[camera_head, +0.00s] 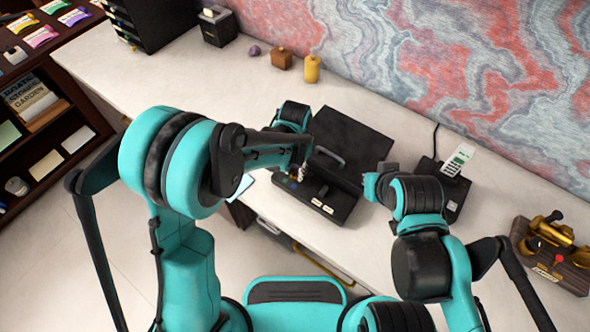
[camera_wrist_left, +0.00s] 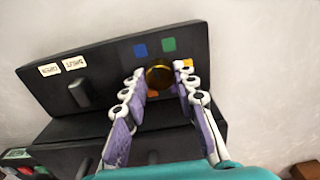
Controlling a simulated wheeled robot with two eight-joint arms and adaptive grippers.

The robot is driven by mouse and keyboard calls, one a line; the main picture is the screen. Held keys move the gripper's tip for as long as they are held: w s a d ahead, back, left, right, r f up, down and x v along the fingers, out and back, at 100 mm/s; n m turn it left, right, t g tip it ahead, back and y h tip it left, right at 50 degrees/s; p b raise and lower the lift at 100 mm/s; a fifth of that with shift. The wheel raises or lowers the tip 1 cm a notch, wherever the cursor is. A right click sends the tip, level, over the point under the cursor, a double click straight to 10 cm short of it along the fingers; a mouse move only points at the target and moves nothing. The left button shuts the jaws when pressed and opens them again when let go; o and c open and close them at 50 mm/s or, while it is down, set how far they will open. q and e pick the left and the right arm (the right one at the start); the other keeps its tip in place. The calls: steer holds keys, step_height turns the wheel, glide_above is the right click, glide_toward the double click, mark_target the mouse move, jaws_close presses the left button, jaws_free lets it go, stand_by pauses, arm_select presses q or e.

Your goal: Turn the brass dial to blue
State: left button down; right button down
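A black box (camera_head: 340,203) with a sloped panel stands on the desk, and the panel also shows in the left wrist view (camera_wrist_left: 105,70). The round brass dial (camera_wrist_left: 159,76) sits on this panel. Around it are a blue patch (camera_wrist_left: 140,51), a green patch (camera_wrist_left: 168,45), an orange-yellow patch (camera_wrist_left: 187,63) and a partly covered red-orange patch (camera_wrist_left: 153,93). My left gripper (camera_wrist_left: 160,72) is open, its fingers on either side of the dial; in the head view it is over the box's left end (camera_head: 299,172). I cannot make out where the dial points. My right gripper's fingers are not clear.
The panel also has a black lever or knob (camera_wrist_left: 79,93) and two white labels.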

mark_target(295, 173)
arm_select(q)
steer(key=shift+n, duration=1.6)
steer(key=c, duration=1.2)
jaws_free()
step_height(295, 173, up, 12)
